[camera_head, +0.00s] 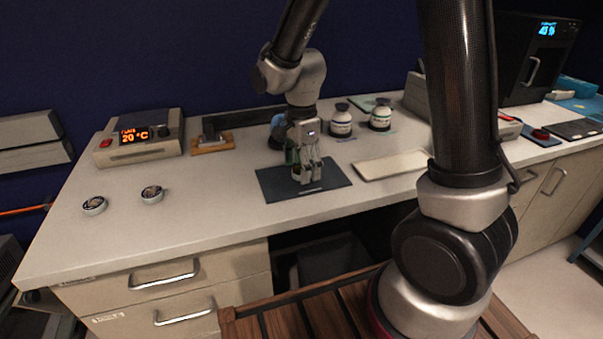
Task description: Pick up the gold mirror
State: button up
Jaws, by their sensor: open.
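My gripper (307,174) points down over the dark grey mat (272,185) in the middle of the bench. It is open, and its fingertips are close to the mat. A small greenish object (290,155) shows partly behind my gripper; I cannot tell what it is. I cannot make out a gold mirror for certain in this view. Something small between or behind the fingers is hidden.
On the bench stand two small round pieces (94,205), a heater reading 20 °C (139,140), a tan stand (212,144), two white bottles (341,121) and a pale tray (393,165).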

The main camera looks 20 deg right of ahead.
jog(key=shift+f, duration=0.15)
jog(key=c, duration=1.1)
